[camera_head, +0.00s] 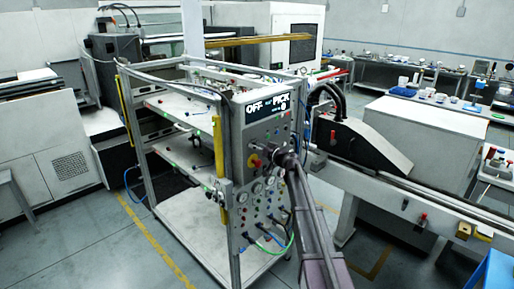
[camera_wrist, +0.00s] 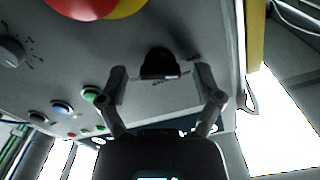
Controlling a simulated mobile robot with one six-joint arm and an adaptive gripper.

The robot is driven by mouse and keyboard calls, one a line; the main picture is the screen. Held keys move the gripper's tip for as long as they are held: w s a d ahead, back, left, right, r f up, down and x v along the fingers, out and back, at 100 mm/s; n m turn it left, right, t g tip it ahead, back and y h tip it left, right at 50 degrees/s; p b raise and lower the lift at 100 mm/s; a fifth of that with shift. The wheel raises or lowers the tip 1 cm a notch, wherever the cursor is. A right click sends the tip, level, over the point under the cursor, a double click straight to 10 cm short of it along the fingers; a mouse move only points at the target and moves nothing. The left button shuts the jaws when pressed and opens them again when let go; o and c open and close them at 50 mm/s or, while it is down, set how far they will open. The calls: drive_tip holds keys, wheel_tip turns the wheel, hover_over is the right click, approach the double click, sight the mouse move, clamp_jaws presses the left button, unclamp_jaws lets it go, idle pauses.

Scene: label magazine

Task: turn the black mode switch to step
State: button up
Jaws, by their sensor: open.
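The black mode switch (camera_wrist: 160,64) is a dark knob on the grey panel, with small markings around it that are too blurred to read. In the wrist view it lies just beyond and between my gripper's (camera_wrist: 160,84) two fingertips. The fingers are open, one on each side, and I cannot tell whether either touches the knob. In the head view my gripper (camera_head: 278,158) is at the front of the control panel (camera_head: 248,135), and my arm hides the switch.
A red emergency button (camera_wrist: 82,6) on a yellow base is close by at upper left. A grey rotary knob (camera_wrist: 11,52) and several push buttons, one of them blue (camera_wrist: 61,107), are on the same panel. Gauges and hoses sit lower. A conveyor (camera_head: 400,185) stands to the right.

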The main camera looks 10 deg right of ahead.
drive_tip(key=c, duration=1.1)
drive_tip(key=shift+c, duration=0.2)
drive_tip(key=shift+m, duration=0.5)
drive_tip(key=m, duration=0.3)
drive_tip(key=shift+m, duration=0.3)
drive_tip(key=m, duration=0.4)
drive_tip(key=shift+d+m, duration=0.1)
drive_tip(key=shift+m, duration=0.2)
drive_tip(key=m, duration=0.4)
drive_tip(key=shift+w+f, duration=0.1)
drive_tip(key=shift+f, duration=0.05)
drive_tip(key=m, duration=0.4)
drive_tip(key=shift+m, duration=0.3)
